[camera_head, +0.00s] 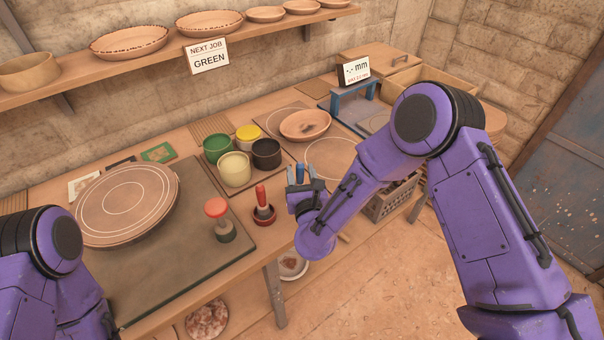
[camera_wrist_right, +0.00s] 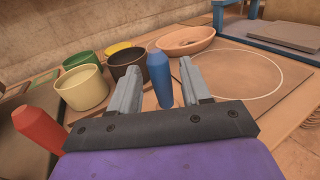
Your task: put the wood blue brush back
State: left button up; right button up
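The blue brush shows as a blue tapered handle (camera_wrist_right: 159,80) in the right wrist view and as a small blue upright shape (camera_head: 299,173) in the head view. My right gripper (camera_head: 300,177) is at the front edge of the bench. In the wrist view its two fingers (camera_wrist_right: 158,92) are apart, with the blue handle standing between them. Gaps show on both sides of the handle, the smaller on the right. The lower end of the brush is hidden behind the gripper. My left gripper is out of the head view; only my left arm shows.
Left of my right gripper, a red-handled brush (camera_head: 261,196) stands in a small dish. Beyond are green (camera_head: 217,150), yellow, cream (camera_head: 234,170) and black pots. A red-knobbed tool (camera_head: 217,210) stands on the dark board. A shallow bowl (camera_head: 305,125) lies behind.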

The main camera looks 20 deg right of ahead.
jog(key=shift+r, duration=0.1)
jog(key=shift+s, duration=0.15)
jog(key=s+a+b, duration=0.1)
jog(key=s+b, duration=0.2)
jog(key=s, duration=0.8)
jog(key=shift+s+a, duration=0.25)
jog(key=shift+s, duration=0.1)
jog(key=shift+r, duration=0.1)
